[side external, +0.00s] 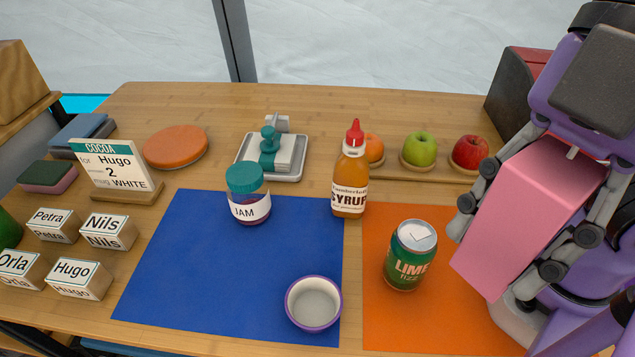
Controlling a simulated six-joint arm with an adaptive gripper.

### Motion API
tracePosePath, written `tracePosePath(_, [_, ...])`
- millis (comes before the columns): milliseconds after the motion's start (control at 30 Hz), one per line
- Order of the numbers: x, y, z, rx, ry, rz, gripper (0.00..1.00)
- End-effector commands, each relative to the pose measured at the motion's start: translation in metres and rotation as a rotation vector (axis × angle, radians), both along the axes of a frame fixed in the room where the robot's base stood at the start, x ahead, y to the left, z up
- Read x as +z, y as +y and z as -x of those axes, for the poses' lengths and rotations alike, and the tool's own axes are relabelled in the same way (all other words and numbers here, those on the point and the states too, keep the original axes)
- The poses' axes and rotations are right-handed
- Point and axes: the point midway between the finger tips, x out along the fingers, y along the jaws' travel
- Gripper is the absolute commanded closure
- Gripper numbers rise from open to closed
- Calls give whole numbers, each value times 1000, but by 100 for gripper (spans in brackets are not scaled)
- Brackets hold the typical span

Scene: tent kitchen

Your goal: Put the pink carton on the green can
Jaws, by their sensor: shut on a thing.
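The pink carton (527,217) is at the right in the side external view. My gripper (513,235) is shut on it, with its fingers on either side, and the carton is tilted. The green can (410,255), labelled LIME fizz, stands upright on the orange mat (390,330). The carton is to the right of the can, with a gap between them in the picture. The carton's underside and its exact height above the table are hard to tell.
A syrup bottle (350,172) stands just behind and left of the can. A jam jar (248,195) and a bowl (313,304) are on the blue mat (190,270). Apples (420,150) sit on a wooden stand behind. Name blocks (80,279) and a sign (112,165) are at the left.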

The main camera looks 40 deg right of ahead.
Motion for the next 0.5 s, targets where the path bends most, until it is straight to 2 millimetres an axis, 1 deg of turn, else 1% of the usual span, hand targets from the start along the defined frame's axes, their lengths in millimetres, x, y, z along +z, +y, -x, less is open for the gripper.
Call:
tracePosePath(33, [1,-7,3,14,-2,-3,76])
tracePosePath(100, [0,-15,10,43,-1,-3,76])
tracePosePath(300, [-1,-27,20,96,1,-3,76])
tracePosePath(433, [-5,-31,17,104,3,0,76])
tracePosePath(500, [-10,-34,10,101,5,0,76])
